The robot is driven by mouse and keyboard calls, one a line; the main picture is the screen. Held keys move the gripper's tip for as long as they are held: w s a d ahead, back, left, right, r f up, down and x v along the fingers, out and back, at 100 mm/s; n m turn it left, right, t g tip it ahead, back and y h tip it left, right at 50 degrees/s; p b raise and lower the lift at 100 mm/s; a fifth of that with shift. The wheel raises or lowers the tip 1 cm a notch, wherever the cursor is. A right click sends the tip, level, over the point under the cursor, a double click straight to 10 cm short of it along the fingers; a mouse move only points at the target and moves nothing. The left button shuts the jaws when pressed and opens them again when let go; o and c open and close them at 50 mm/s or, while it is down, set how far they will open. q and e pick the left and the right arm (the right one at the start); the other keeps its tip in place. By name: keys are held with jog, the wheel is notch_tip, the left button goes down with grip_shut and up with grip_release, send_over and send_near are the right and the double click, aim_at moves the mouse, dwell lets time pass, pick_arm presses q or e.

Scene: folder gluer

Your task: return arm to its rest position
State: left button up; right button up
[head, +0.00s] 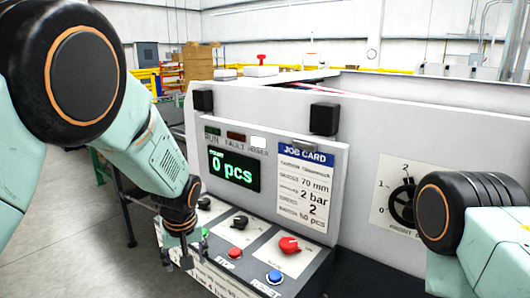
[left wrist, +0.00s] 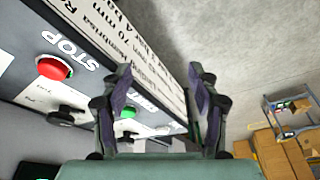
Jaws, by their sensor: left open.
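My left arm reaches down in the head view to the left end of the machine's sloped control panel (head: 325,252). My left gripper (head: 187,256) is at that end, pointing down. In the left wrist view its two fingers (left wrist: 160,98) are apart with nothing held between them. A green button (left wrist: 128,113) shows behind the fingers; contact cannot be told. A red STOP button (left wrist: 53,68) lies to the left of the fingers; it also shows in the head view (head: 235,253). My right arm is at the lower right of the head view, its gripper out of frame.
The panel also carries a blue button (head: 274,277), a red knob (head: 289,245) and black knobs. Above are a display (head: 233,170) reading 0 pcs and a job card (head: 306,184). A rotary switch (head: 402,204) is partly behind my right arm. Open floor (head: 75,250) lies left.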

pick_arm(q)
jog(key=s+a+f+m+g, duration=0.1)
jog(key=s+a+f, duration=0.1)
jog(key=s+f, duration=0.9)
jog(key=s+a+f+m+g+h, duration=0.1)
jog(key=s+f, duration=0.3)
jog(key=s, duration=0.6)
jog(key=s+a+f+m, duration=0.1)
jog(key=s+f, duration=0.2)
jog(key=s, duration=0.6)
jog(key=s+a+f+m+g+h, duration=0.1)
jog(key=s+f, duration=0.3)
jog(key=s, duration=0.6)
notch_tip(320, 180, down, 11)
jog(key=b, duration=1.2)
jog(key=shift+w+d+f+y, duration=0.15)
jog(key=shift+w+d+y, duration=0.05)
jog(key=shift+w+y, duration=0.1)
